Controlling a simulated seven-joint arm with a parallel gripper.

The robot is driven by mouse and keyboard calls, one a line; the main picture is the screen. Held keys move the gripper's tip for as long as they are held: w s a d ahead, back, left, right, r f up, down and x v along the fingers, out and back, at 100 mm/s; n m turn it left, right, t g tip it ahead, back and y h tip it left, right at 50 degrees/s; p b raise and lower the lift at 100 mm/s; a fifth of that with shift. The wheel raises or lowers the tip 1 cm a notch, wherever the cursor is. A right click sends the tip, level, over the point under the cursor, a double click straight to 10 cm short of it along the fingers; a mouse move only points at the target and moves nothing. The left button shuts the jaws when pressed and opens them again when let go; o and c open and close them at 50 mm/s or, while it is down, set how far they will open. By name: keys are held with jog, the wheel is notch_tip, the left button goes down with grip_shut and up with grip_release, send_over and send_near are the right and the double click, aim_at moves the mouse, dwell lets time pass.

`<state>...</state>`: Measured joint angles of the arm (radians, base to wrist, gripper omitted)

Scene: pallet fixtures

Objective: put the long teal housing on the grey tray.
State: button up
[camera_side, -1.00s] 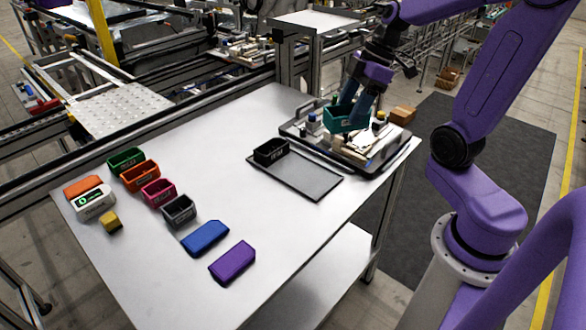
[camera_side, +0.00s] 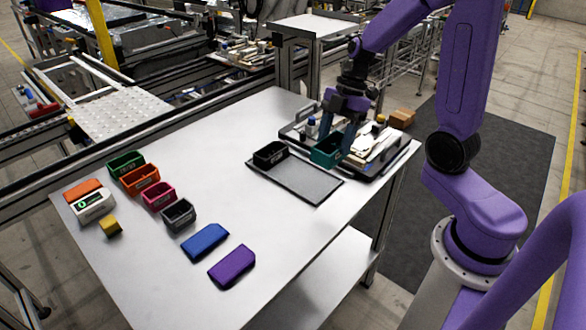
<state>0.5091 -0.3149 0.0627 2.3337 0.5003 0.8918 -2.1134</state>
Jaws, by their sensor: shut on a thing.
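The teal housing (camera_side: 325,153) is an open box held between the fingers of my gripper (camera_side: 337,143), which is shut on it. It is at the far right edge of the grey tray (camera_side: 312,186), where the tray meets the tool tray. I cannot tell whether its underside touches anything. The grey tray is flat and dark, and a black housing (camera_side: 270,154) stands at its far left corner. The rest of the tray is bare.
A tool tray (camera_side: 367,166) with clutter lies behind the grey tray. Green (camera_side: 126,164), orange (camera_side: 140,179), pink (camera_side: 159,195) and dark grey (camera_side: 179,215) housings stand at the left. Blue (camera_side: 205,242) and purple (camera_side: 232,266) blocks lie in front. The table's middle is clear.

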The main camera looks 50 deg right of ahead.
jog(key=w+f, duration=0.3)
jog(key=w, duration=0.1)
jog(key=w+d+f, duration=0.1)
jog(key=w+f, duration=0.2)
jog(key=w, duration=0.2)
jog(key=w+f, duration=0.3)
jog(key=w, duration=0.1)
jog(key=shift+w+d+f, duration=0.15)
jog(key=shift+d, duration=0.05)
jog(key=shift+w+f, duration=0.15)
jog(key=shift+f, duration=1.7)
jog(key=shift+f, duration=0.1)
jog(key=o, duration=1.1)
